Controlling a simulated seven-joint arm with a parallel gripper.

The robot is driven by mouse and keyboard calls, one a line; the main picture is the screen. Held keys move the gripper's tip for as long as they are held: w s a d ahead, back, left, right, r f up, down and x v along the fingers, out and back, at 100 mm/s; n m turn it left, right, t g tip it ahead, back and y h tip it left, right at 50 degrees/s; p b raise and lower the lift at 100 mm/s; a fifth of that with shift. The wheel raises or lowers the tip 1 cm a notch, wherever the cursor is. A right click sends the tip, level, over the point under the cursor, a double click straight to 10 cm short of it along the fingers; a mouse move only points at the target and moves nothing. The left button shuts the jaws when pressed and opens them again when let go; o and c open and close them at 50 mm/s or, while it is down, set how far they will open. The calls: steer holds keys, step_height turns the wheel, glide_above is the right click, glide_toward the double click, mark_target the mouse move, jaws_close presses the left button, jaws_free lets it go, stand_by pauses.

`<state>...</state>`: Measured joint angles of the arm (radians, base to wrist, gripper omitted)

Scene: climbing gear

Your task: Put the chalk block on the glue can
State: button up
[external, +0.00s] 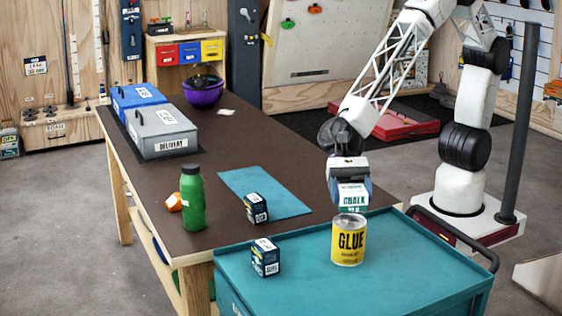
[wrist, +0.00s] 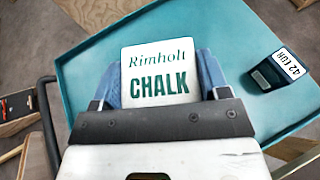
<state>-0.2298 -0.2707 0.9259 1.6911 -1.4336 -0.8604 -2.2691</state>
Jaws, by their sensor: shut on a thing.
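The chalk block (external: 352,195) is white with green lettering. My gripper (external: 350,190) is shut on it, with blue fingers on both sides. The glue can (external: 348,241) is yellow and stands upright on the teal cart top. In the external view the block is directly above the can, its lower edge close to the can's top; I cannot tell whether they touch. In the wrist view the chalk block (wrist: 160,75) sits between the fingers (wrist: 161,85), and the can is hidden behind it.
A small dark box (external: 265,257) stands on the teal cart (external: 400,285), left of the can. The brown table (external: 290,160) holds another dark box (external: 256,208), a green bottle (external: 192,200), a grey delivery box (external: 162,132) and a purple bowl (external: 203,94). The cart's right side is clear.

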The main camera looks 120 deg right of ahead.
mark_target(351, 207)
steer(key=shift+f, duration=1.8)
steer(key=shift+f, duration=0.15)
steer(key=o, duration=0.9)
steer(key=shift+r, duration=0.2)
steer(key=shift+v, duration=6.05)
